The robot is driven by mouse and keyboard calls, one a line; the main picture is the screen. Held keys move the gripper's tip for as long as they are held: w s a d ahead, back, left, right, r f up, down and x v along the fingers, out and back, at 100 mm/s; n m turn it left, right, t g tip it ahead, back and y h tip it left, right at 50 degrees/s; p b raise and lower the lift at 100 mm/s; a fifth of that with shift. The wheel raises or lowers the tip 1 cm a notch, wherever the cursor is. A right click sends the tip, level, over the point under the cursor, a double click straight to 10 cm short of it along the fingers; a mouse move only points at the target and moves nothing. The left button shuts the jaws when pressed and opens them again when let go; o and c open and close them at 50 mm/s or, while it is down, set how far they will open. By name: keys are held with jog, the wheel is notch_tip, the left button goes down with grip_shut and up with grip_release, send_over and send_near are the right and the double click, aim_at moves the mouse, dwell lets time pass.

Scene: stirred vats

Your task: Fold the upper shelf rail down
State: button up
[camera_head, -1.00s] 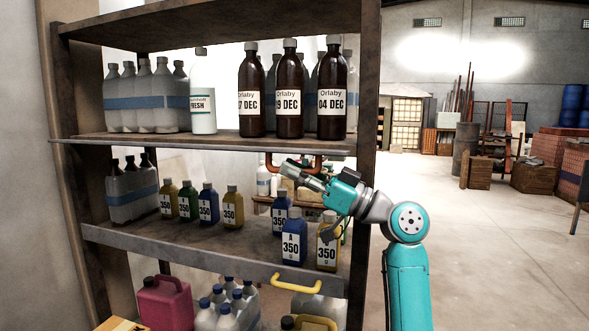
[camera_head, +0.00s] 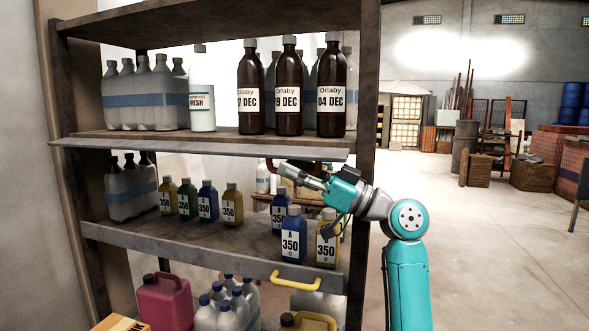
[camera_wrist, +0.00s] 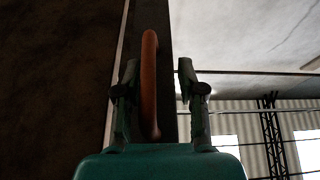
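The upper shelf rail (camera_head: 200,147) is a long grey strip along the front of the shelf with the brown bottles. It is tilted, with its broad face partly showing. Its orange handle, mostly hidden behind my gripper in the head view, shows in the wrist view (camera_wrist: 149,90). My gripper (camera_head: 289,169) is at the handle, below the rail's right part. In the wrist view its two fingers (camera_wrist: 157,68) are apart, with the handle between them, nearer the left finger. A gap shows between the handle and the right finger.
Brown bottles (camera_head: 289,85) and a white FRESH bottle (camera_head: 202,105) stand on the upper shelf. Below, small labelled bottles (camera_head: 293,240) stand behind the lower rail (camera_head: 170,248), which has a yellow handle (camera_head: 296,283). Open floor (camera_head: 480,250) lies right of the rack.

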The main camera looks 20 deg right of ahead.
jog(key=v, duration=1.1)
jog(key=shift+s+d+f, duration=0.15)
jog(key=shift+s+d, duration=0.05)
jog(key=shift+d, duration=0.15)
jog(key=shift+d, duration=0.1)
